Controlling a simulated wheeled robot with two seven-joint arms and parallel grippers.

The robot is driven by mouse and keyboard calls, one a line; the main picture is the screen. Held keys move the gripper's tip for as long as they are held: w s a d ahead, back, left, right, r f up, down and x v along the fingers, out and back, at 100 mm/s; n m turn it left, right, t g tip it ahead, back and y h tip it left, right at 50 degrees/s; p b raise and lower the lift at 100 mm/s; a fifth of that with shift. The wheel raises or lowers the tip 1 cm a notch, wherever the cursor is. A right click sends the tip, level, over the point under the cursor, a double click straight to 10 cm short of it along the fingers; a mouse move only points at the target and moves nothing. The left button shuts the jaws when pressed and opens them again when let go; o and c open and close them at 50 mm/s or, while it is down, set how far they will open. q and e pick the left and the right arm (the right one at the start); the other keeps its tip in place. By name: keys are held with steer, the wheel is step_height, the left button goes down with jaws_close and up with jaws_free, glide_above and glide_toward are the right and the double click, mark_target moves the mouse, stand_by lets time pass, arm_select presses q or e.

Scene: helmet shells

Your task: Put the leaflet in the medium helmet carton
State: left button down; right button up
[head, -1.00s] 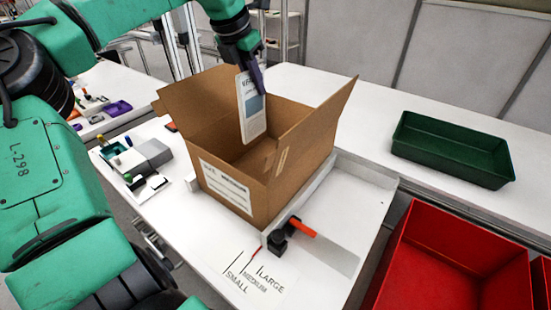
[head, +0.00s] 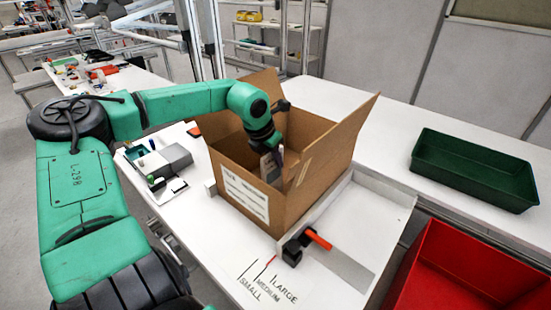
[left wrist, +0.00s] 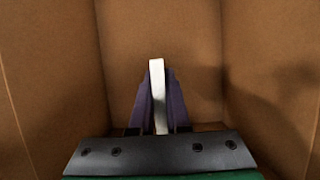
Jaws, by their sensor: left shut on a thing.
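The open brown carton (head: 298,207) stands on the white bench with its flaps up and a white label on its front. My left gripper (head: 272,158) reaches down inside the carton. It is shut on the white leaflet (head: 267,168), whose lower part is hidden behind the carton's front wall. In the left wrist view the leaflet (left wrist: 157,95) shows edge-on between the two purple fingers (left wrist: 160,112), with carton walls around it. Whether the leaflet touches the carton floor I cannot tell. My right gripper is not in view.
A size scale marked small, medium and large (head: 267,281) lies in front of the carton, beside a black and orange clamp (head: 300,247). A green tray (head: 472,170) and a red bin (head: 450,275) are at the right.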

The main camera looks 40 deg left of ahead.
arm_select(q)
steer(key=c, duration=0.9)
jaws_free()
steer(key=b+v, duration=0.1)
steer(key=v, duration=1.1)
steer(key=shift+s+d+r, duration=0.1)
steer(key=shift+s, duration=0.05)
